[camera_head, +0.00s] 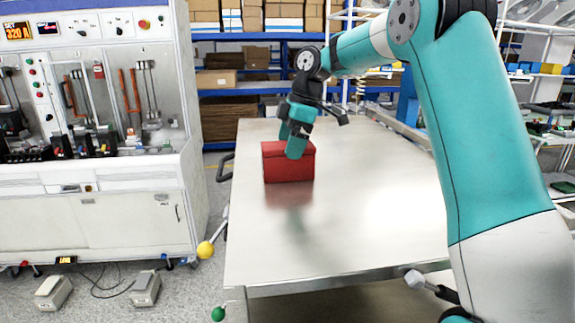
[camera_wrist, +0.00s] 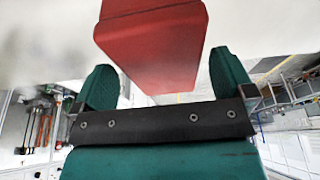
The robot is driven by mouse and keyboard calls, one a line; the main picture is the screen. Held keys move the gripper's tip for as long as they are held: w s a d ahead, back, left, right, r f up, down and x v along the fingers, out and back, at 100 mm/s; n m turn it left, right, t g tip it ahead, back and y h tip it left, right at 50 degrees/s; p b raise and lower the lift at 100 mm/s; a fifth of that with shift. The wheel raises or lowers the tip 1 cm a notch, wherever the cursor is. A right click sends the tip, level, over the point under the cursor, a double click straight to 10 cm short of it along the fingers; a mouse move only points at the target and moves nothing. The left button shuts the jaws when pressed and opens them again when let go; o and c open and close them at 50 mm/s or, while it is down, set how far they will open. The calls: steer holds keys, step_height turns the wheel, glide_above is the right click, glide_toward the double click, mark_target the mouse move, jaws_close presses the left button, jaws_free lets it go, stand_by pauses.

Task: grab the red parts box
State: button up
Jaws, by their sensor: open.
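The red parts box (camera_head: 288,166) sits on the steel table (camera_head: 335,230), near its left edge. My gripper (camera_head: 291,142) is at the box from above, its fingers pointing down. In the wrist view the red box (camera_wrist: 155,45) shows large, between and beyond the two green fingertips of my gripper (camera_wrist: 165,80). The fingers are apart, with a gap visible beside the box on each side. The head view hides the far side of the box behind the gripper, so I cannot tell there how the fingers lie against it.
A test cabinet (camera_head: 95,215) with switches and tools stands left of the table. Shelves with cardboard boxes (camera_head: 225,95) stand behind. The table top in front and to the right of the box is clear. A black handle (camera_head: 225,167) juts out at the table's left edge.

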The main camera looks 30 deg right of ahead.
steer(key=shift+x, duration=1.85)
steer(key=shift+s+a+f, duration=0.1)
steer(key=shift+f, duration=0.05)
steer(key=c, duration=1.1)
steer(key=shift+c, duration=0.4)
steer(key=shift+r, duration=0.25)
